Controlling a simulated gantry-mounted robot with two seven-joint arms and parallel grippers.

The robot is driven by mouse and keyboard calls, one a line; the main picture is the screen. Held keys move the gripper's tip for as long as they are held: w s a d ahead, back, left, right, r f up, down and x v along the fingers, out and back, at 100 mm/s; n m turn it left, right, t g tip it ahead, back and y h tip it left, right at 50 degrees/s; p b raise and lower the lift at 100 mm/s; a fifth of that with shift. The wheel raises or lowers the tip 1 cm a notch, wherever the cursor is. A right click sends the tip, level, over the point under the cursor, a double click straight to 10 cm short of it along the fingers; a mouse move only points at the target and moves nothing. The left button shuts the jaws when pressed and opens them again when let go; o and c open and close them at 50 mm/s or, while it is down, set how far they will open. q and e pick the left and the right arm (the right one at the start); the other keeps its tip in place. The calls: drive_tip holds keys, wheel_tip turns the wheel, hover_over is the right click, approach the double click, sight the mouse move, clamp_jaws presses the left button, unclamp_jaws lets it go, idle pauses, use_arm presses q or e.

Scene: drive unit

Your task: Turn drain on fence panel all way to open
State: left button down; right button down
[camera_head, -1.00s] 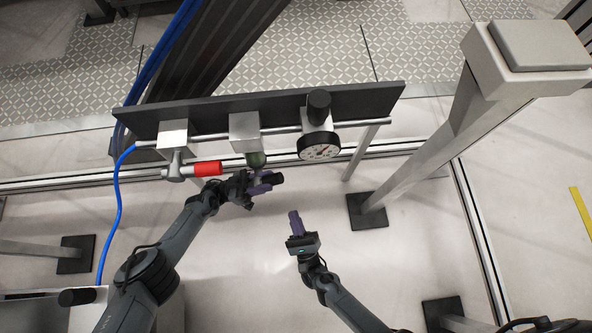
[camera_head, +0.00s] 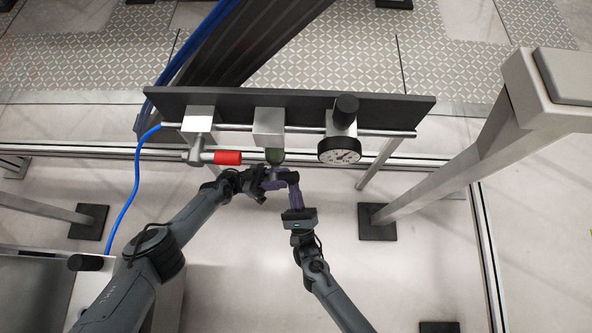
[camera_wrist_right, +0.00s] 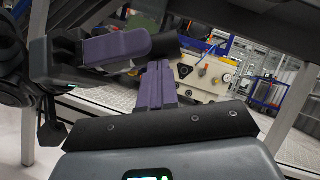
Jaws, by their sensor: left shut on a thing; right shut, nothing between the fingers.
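The fence panel (camera_head: 380,103) is a dark horizontal board carrying a pipe and fittings. Its middle fitting has a grey block (camera_head: 268,126) with a dark green bowl (camera_head: 274,157) below. My left gripper (camera_head: 272,184) is shut at the bowl's lower end, on the drain, which its purple fingers hide. A short black piece (camera_wrist_right: 165,42) shows at its fingertips; I cannot tell what it belongs to. My right gripper (camera_head: 294,190) is shut and empty, pointing up close to that piece. Its purple fingers also show in the right wrist view (camera_wrist_right: 157,85); contact is unclear.
A red-handled valve (camera_head: 227,158) sits left of the bowl, above my left arm. A round gauge (camera_head: 340,150) with a black knob is to the right. A blue hose (camera_head: 126,210) hangs at the left. A grey post (camera_head: 450,178) stands at the right.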

use_arm(q)
drive_tip(key=shift+s, duration=0.1)
drive_tip(key=shift+d, duration=0.1)
use_arm(e)
drive_tip(key=shift+w+a+r+n+y, duration=0.15)
drive_tip(key=shift+r+n+y, duration=0.3)
drive_tip(key=shift+r, duration=0.35)
use_arm(q)
drive_tip(key=c, duration=0.8)
unclamp_jaws()
drive_tip(key=shift+s, duration=0.15)
use_arm(e)
drive_tip(key=shift+f, duration=0.2)
